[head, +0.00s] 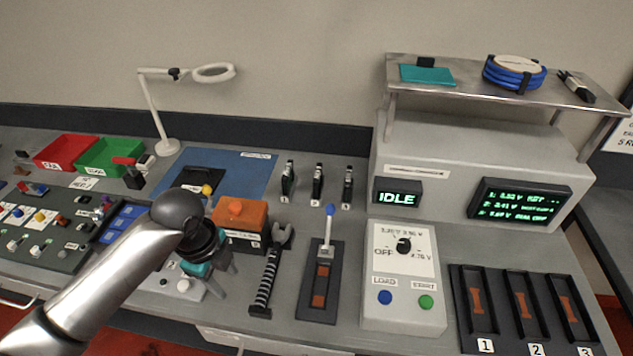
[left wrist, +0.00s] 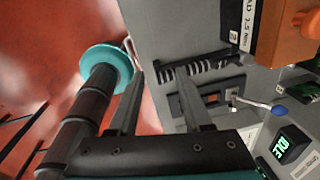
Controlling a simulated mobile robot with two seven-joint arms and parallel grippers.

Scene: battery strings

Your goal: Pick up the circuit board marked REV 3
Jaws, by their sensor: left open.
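No REV 3 marking is readable in either view. Three narrow dark upright pieces, possibly circuit boards, stand in a row at the back of the bench in the head view: left (head: 288,182), middle (head: 318,183) and right (head: 347,186). Green, board-like pieces (left wrist: 292,80) show at the right edge of the left wrist view. My left gripper (head: 228,266) is low over the bench's front, beside the orange-topped box (head: 240,216) and well short of the row. Its fingers (left wrist: 160,73) are apart and empty.
A black-and-white striped tool (head: 265,285) and a lever unit (head: 328,250) stand right of my gripper. A grey control box (head: 402,262) and numbered slots (head: 522,300) lie farther right. A shelf (head: 560,95) holds a teal item (head: 427,74). A blue mat (head: 235,165) lies behind.

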